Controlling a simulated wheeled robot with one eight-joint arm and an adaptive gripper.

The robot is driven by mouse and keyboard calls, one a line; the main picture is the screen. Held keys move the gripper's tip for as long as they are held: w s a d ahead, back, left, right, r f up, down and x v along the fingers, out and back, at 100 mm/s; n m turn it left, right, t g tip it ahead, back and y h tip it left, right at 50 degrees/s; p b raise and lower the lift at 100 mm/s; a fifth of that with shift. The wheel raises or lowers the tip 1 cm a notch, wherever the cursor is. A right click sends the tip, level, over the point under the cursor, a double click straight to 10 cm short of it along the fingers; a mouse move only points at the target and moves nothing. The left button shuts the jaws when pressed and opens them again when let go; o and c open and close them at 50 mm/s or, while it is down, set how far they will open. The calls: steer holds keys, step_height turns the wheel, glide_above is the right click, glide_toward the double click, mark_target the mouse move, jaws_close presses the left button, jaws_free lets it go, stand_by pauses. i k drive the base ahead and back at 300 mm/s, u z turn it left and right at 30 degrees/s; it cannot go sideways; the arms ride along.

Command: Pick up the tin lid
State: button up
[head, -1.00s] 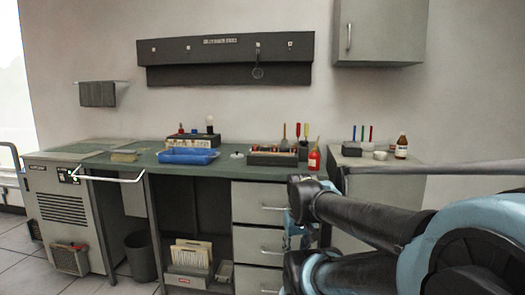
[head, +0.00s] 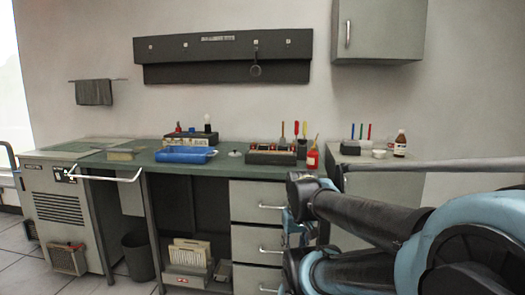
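A small pale, shiny piece (head: 235,153) lies on the green bench top between the blue tray and the dark box of tools. It may be the tin lid, but it is too small to be sure. My arm comes in from the right and bends in front of the drawers, well short of the bench top in the picture. I cannot make out my gripper's fingers.
On the bench (head: 215,170) stand a blue tray (head: 186,155), a dark tool box (head: 272,156) and a red bottle (head: 313,157). A side cabinet (head: 350,159) holds a white cup (head: 379,153) and a brown bottle (head: 400,145). A bin (head: 138,257) stands on the floor.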

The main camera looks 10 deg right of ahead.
mark_target(234, 154)
steer(key=z, duration=0.05)
steer(key=i, duration=1)
steer(key=u, duration=0.05)
